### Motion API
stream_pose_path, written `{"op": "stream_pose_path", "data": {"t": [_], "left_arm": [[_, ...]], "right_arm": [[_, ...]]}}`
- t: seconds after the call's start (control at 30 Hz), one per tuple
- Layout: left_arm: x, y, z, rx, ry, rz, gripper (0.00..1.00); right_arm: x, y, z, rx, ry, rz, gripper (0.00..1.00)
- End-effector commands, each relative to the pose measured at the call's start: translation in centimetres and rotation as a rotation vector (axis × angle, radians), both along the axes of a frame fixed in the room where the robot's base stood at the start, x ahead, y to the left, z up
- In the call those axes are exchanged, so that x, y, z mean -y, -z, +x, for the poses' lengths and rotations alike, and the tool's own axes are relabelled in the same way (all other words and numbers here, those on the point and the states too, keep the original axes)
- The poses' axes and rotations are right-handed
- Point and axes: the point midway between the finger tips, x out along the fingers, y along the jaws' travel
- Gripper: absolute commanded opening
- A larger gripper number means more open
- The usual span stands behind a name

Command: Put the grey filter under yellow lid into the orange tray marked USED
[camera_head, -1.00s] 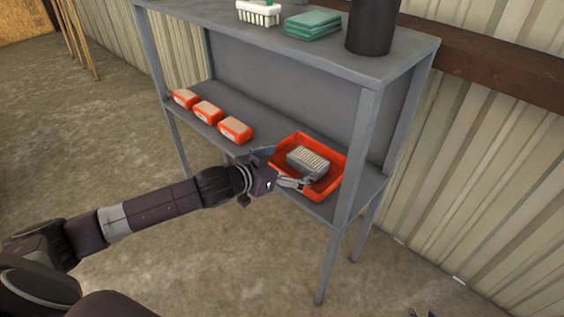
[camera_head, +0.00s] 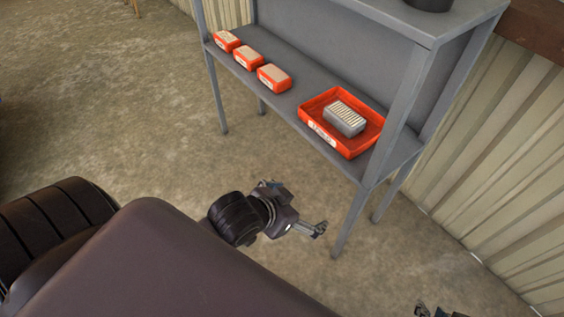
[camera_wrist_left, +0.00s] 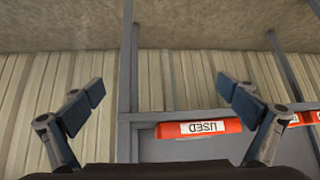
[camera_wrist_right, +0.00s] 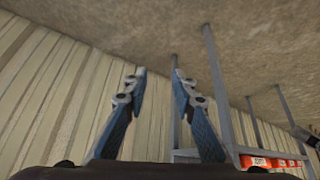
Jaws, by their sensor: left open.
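The grey filter (camera_head: 345,117), a block with a pale ribbed top, lies inside the orange tray (camera_head: 318,137) on the lower shelf. The tray's front label reads USED in the left wrist view (camera_wrist_left: 172,130), where it appears upside down. My left gripper (camera_head: 298,206) is open and empty, in front of and below the shelf, apart from the tray. Its two fingers are wide apart in the left wrist view (camera_wrist_left: 160,92). My right gripper (camera_wrist_right: 159,72) is open with nothing between its fingers; only its tips show at the bottom right of the head view (camera_head: 432,312). No yellow lid is in view.
Several orange boxes with pale tops, one of them here (camera_head: 273,78), stand in a row left of the tray on the grey shelf (camera_head: 297,92). A dark cylinder (camera_head: 430,3) is on the upper shelf. The floor in front is clear. A corrugated wall stands behind.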

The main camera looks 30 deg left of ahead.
Motion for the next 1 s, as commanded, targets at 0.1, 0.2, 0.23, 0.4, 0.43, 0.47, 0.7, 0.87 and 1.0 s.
{"op": "stream_pose_path", "data": {"t": [0.1, 0.2, 0.23, 0.4, 0.43, 0.47, 0.7, 0.87, 1.0], "left_arm": [[-0.6, 1.4, -4.1, -0.11, -0.037, 0.015, 1.0], [-1.0, 2.1, -6.0, -0.164, -0.047, 0.03, 1.0], [-1.1, 2.1, -6.3, -0.173, -0.049, 0.032, 1.0], [-1.2, 2.3, -6.7, -0.185, -0.049, 0.038, 1.0], [-1.2, 2.3, -6.7, -0.184, -0.049, 0.038, 1.0], [-1.2, 2.3, -6.7, -0.184, -0.049, 0.037, 1.0], [-1.2, 2.3, -6.7, -0.182, -0.049, 0.036, 1.0], [-1.1, 2.6, -6.5, -0.191, -0.048, 0.038, 1.0], [-1.1, 4.6, -6.2, -0.231, -0.047, 0.044, 1.0]], "right_arm": [[0.0, 0.0, 0.0, 0.001, 0.0, 0.0, 0.24], [0.0, 0.0, 0.0, 0.001, 0.0, 0.0, 0.24], [0.0, 0.0, 0.0, 0.002, 0.0, 0.0, 0.24], [0.0, 0.0, 0.0, 0.002, 0.0, 0.0, 0.24], [0.0, 0.0, 0.0, 0.002, 0.0, 0.0, 0.24], [0.0, 0.0, 0.0, 0.002, 0.0, 0.0, 0.24], [0.0, 0.0, 0.0, 0.002, 0.0, 0.0, 0.24], [-0.1, 0.4, 0.0, -0.012, -0.002, 0.001, 0.24], [-0.2, 2.4, 0.4, -0.051, -0.002, -0.005, 0.24]]}}
